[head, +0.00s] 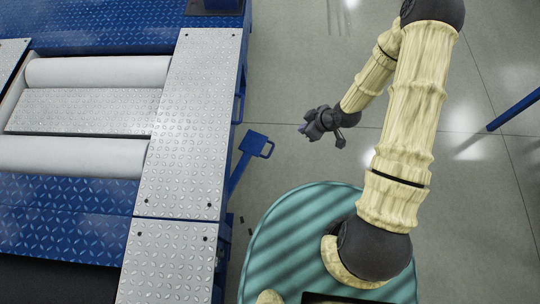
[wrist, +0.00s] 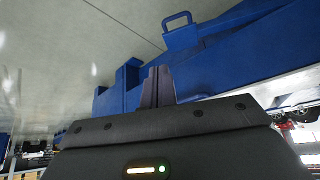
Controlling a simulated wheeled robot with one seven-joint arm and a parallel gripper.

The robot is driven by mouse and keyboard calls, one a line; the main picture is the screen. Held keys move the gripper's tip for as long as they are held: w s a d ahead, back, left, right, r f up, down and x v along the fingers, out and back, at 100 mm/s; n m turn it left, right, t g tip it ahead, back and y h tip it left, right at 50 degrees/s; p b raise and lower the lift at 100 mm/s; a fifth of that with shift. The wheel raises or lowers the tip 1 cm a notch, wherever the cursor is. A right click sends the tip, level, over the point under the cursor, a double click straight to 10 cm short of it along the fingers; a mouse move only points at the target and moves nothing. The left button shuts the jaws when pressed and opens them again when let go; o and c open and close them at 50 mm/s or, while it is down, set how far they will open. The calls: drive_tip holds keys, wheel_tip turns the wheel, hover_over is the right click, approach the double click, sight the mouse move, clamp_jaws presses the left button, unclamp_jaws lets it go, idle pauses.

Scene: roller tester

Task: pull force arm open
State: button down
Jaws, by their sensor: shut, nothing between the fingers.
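The force arm (head: 242,160) is a blue bar with a square end plate and a small loop handle (head: 268,149). It sticks out at an angle from the right side of the roller tester. In the wrist view the loop handle (wrist: 178,24) shows at the top centre, on the blue bar. My gripper (head: 309,127) is over the floor to the right of the handle, apart from it. In the wrist view its fingers (wrist: 157,82) are together and empty, with blue structure behind them.
The roller tester has silver tread plates (head: 195,120) and two pale rollers (head: 98,72). A smaller blue handle (head: 239,107) is on its side edge. A blue bar (head: 515,110) stands at the far right. The grey floor (head: 290,70) between is clear.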

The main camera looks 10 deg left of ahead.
sight(271, 152)
drive_tip(key=s+a+f+y+b, duration=0.1)
drive_tip(key=a+f+b, duration=0.1)
drive_tip(key=f, duration=0.4)
drive_tip(key=s+a+f+n+y+b, duration=0.1)
drive_tip(key=a+f+b, duration=0.2)
drive_tip(key=f, duration=0.4)
drive_tip(key=shift+n+y+b, duration=0.3)
drive_tip(key=shift+b, duration=0.55)
drive_tip(key=shift+s, duration=0.15)
drive_tip(key=shift+a, duration=0.1)
drive_tip(key=b+x, duration=0.5)
drive_tip(key=x, duration=0.4)
drive_tip(key=shift+s+f, duration=0.1)
drive_tip(key=shift+f, duration=0.1)
drive_tip(key=shift+a+f, duration=0.15)
drive_tip(key=shift+a, duration=0.1)
drive_tip(key=shift+d, duration=0.1)
